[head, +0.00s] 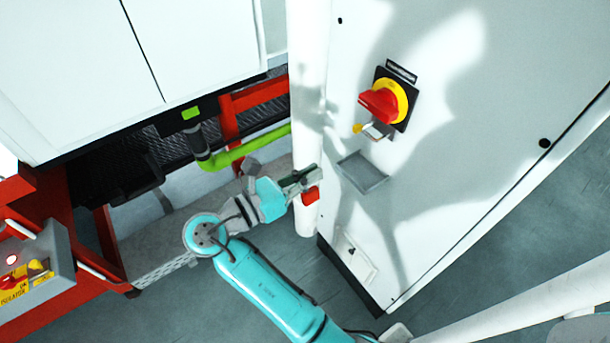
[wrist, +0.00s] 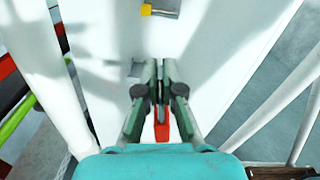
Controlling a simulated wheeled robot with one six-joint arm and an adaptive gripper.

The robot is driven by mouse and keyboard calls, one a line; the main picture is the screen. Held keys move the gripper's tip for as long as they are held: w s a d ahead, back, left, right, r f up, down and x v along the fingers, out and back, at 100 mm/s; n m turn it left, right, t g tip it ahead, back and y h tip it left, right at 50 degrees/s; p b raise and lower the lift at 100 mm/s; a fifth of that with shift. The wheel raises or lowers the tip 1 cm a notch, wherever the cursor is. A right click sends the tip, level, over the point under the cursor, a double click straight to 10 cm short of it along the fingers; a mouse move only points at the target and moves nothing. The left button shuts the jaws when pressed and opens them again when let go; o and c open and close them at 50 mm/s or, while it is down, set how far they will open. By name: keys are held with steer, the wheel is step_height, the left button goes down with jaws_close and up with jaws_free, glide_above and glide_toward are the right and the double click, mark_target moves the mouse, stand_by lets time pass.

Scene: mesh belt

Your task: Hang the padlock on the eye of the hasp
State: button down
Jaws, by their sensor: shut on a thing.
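The red padlock (head: 311,196) is held by my gripper (head: 305,178) in front of a white post, left of the white cabinet. In the wrist view my gripper (wrist: 167,68) has its fingers closed together, and the padlock's red body (wrist: 162,132) shows between them. The padlock's shackle cannot be made out. The metal hasp (head: 377,131) is on the cabinet door below the red and yellow rotary switch (head: 385,101), up and right of my gripper and apart from it. The hasp (wrist: 166,7) also shows at the top of the wrist view; its eye is too small to tell.
A small grey tray (head: 362,173) sticks out of the white cabinet (head: 450,160) below the hasp. A white post (head: 305,60) stands along the cabinet's left edge. Red framing and a green pipe (head: 247,150) lie left. A grey isolator box (head: 45,262) is far left.

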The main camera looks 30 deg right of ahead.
glide_toward(359, 126)
steer(key=s+d+f, duration=0.2)
steer(key=d+f, duration=0.1)
steer(key=d, duration=0.3)
steer(key=shift+s+f, duration=0.25)
stand_by(1.5)
steer(key=shift+r, duration=0.1)
steer(key=shift+w+r, duration=0.25)
steer(key=shift+r, duration=1.15)
steer(key=shift+w+r, duration=0.25)
steer(key=shift+r, duration=1.1)
steer(key=shift+d, duration=0.1)
steer(key=shift+d, duration=0.85)
steer(key=shift+d, duration=0.2)
steer(key=shift+d, duration=1.15)
